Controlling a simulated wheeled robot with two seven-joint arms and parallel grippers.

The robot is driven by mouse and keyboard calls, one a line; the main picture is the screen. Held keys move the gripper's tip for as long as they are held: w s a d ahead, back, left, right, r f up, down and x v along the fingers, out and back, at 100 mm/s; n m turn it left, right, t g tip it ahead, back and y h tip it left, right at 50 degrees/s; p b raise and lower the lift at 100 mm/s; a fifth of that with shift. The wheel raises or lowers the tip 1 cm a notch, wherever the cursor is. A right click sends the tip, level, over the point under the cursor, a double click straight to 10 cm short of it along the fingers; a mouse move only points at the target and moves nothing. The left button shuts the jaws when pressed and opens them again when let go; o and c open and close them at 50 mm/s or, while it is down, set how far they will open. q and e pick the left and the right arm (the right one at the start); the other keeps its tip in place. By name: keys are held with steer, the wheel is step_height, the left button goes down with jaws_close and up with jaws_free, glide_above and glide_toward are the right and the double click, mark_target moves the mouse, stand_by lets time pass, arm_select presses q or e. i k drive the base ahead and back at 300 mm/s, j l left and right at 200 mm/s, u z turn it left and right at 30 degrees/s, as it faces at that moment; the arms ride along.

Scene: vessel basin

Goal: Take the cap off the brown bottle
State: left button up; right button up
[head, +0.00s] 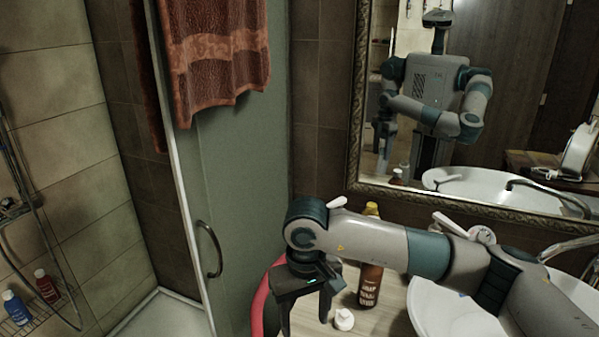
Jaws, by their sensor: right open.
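The brown bottle (370,285) stands upright on the counter, with pale lettering on its side. My right forearm crosses in front of its upper part. A yellow top (371,209) shows above the forearm in line with the bottle; the join between them is hidden, so I cannot tell how it sits. My right gripper (305,316) points down to the left of the bottle, apart from it. Its jaws are open, with nothing visible between them. My left gripper is not directly in view.
A small white object (343,319) stands on the counter (395,300) between the right gripper and the bottle. A white basin (435,312) with a tap is at right. A pink curved thing (262,300) is beside the gripper. A mirror (410,120) and glass shower door (245,190) stand behind.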

mark_target(371, 275)
steer(key=k+j, duration=0.45)
steer(key=j, duration=0.25)
steer(key=k+j, duration=0.25)
steer(key=j, duration=0.15)
